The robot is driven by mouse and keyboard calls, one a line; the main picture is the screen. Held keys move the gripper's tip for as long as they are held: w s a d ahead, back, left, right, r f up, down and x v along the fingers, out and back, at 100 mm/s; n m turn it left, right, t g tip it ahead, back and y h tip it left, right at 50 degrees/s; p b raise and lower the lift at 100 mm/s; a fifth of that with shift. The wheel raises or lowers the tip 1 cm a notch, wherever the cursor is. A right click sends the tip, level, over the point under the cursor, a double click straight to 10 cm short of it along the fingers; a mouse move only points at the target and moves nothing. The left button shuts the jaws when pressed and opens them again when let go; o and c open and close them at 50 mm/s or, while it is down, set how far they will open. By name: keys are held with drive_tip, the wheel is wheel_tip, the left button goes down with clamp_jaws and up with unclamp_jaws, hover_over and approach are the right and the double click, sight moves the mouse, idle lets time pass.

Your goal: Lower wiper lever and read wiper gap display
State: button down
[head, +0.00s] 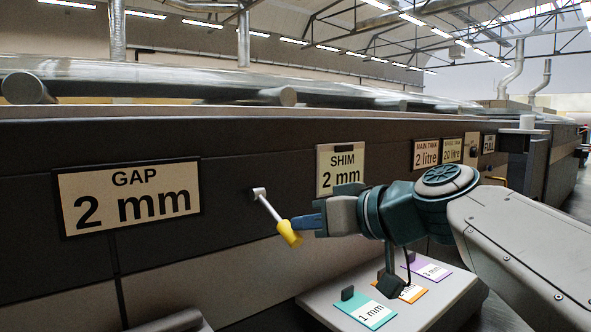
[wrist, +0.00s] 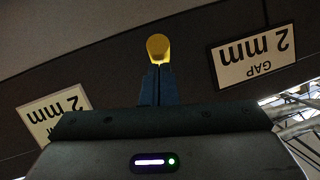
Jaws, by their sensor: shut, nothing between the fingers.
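The wiper lever (head: 267,208) is a light metal rod on a pivot in the dark machine panel. It slants down to the right and ends in a yellow handle (head: 290,234). My gripper (head: 297,224) is shut and empty, with its blue fingertips at the yellow handle. In the wrist view the yellow handle (wrist: 158,46) shows just beyond the tips of my shut fingers (wrist: 158,68); I cannot tell whether they touch. The gap display (head: 128,196) left of the lever reads "GAP 2 mm". It also shows upside down in the wrist view (wrist: 253,57).
A "SHIM 2 mm" sign (head: 341,170) hangs right of the lever. Below my arm a light shelf (head: 325,299) holds a teal 1 mm card (head: 364,309), an orange card (head: 404,292) and a purple card (head: 428,269). Main tank (head: 425,154) and other signs sit farther right.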

drive_tip(key=shift+w+a+f+b, duration=0.1)
drive_tip(key=shift+f+b, duration=0.6)
drive_tip(key=shift+b, duration=0.2)
drive_tip(key=shift+f+b, duration=0.3)
drive_tip(key=shift+b, duration=0.15)
